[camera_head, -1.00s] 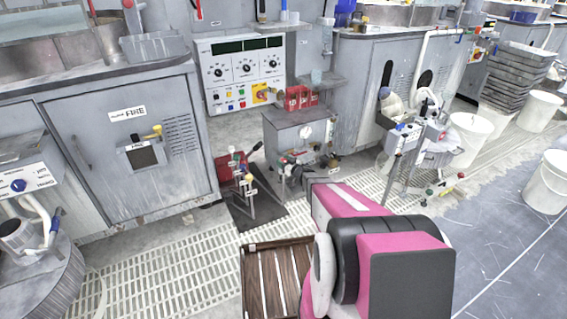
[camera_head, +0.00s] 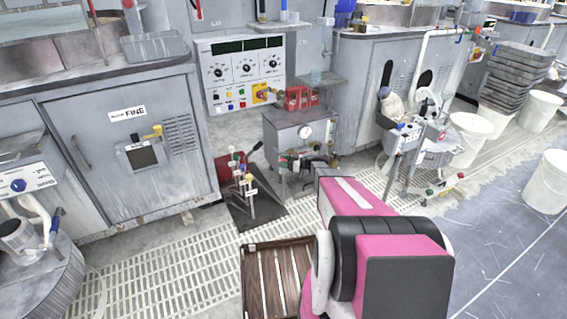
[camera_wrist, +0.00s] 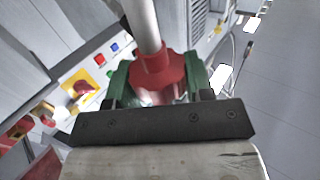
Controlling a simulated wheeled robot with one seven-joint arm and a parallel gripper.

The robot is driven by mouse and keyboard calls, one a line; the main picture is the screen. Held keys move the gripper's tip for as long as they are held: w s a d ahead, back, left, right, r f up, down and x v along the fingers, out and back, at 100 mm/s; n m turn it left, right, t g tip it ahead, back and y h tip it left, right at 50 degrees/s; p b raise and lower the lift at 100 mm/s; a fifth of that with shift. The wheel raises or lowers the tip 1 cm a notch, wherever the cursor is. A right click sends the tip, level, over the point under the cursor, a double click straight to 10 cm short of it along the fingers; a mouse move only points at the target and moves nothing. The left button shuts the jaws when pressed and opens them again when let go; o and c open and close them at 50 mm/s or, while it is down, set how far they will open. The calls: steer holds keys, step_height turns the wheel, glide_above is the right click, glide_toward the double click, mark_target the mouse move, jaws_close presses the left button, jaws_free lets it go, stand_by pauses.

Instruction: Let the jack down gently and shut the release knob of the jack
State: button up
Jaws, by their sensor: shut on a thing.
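In the wrist view, my gripper (camera_wrist: 157,88) is shut on a red collared part (camera_wrist: 156,74). A pale grey rod (camera_wrist: 144,25) rises from this part. Green pieces flank the red part on both sides, above a black bar. I cannot tell for sure whether the red part is the jack's release knob. A small red body with a dark lever (camera_head: 229,163), possibly the jack, sits on the floor at the end of a dark mat (camera_head: 262,214). Its knob cannot be made out.
A wooden slatted crate (camera_head: 257,280) lies beside my arm. A white control panel (camera_head: 240,73) is behind. The right floor is open before the buckets.

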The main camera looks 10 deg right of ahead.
stand_by(0.4)
steer(key=o, duration=0.9)
steer(key=v, duration=1.1)
steer(key=shift+w+r, duration=0.1)
